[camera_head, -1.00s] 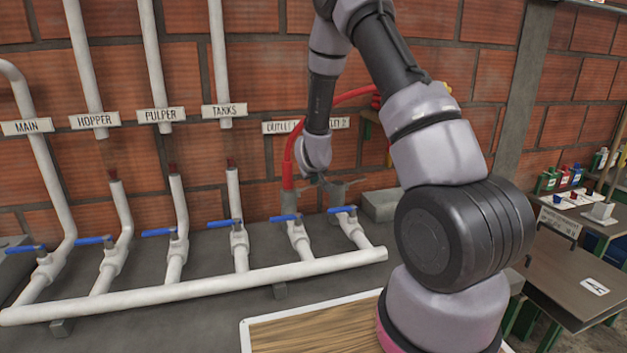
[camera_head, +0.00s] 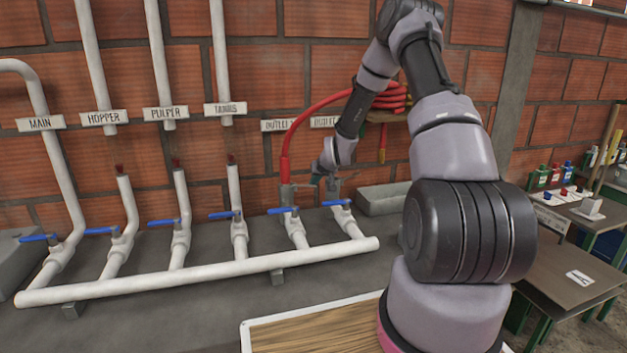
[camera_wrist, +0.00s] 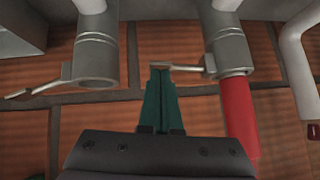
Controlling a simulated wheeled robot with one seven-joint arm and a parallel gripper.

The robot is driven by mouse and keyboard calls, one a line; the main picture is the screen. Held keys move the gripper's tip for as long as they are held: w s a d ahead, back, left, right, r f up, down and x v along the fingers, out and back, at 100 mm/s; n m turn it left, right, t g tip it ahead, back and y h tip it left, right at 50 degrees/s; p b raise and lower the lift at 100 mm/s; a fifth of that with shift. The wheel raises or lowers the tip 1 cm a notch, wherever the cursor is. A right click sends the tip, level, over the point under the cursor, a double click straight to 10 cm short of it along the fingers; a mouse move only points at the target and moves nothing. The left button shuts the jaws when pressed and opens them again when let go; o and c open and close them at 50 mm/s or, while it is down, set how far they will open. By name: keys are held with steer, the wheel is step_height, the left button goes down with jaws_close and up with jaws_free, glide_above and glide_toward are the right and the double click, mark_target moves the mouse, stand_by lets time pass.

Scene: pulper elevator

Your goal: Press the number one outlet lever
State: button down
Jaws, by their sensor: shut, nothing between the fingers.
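The number one outlet is a grey metal fitting (camera_head: 287,193) under the "OUTLET 1" sign (camera_head: 281,126), with a red hose (camera_head: 285,165) on it. In the wrist view its fitting (camera_wrist: 231,55) is at the right, and its thin metal lever (camera_wrist: 188,68) points left from it. My gripper (camera_wrist: 161,72) is shut and empty, its green fingers at the lever's free end; I cannot tell whether they touch. In the head view my gripper (camera_head: 318,178) is small, between the two outlet fittings. The second outlet fitting (camera_wrist: 95,50) has its own lever (camera_wrist: 35,90).
Blue-handled valves (camera_head: 283,211) line the white pipes below. The white manifold pipe (camera_head: 200,284) runs along the front of the grey counter. A coiled red hose (camera_head: 392,98) hangs on the wall at right. A grey block (camera_head: 382,199) stands right of the outlets.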

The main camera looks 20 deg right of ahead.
step_height(320, 180, down, 3)
steer(key=m+y, duration=0.1)
steer(key=y, duration=0.1)
steer(key=m+y, duration=0.1)
steer(key=shift+d+f+y, duration=0.15)
steer(key=shift+y, duration=0.25)
steer(key=shift+r, duration=0.75)
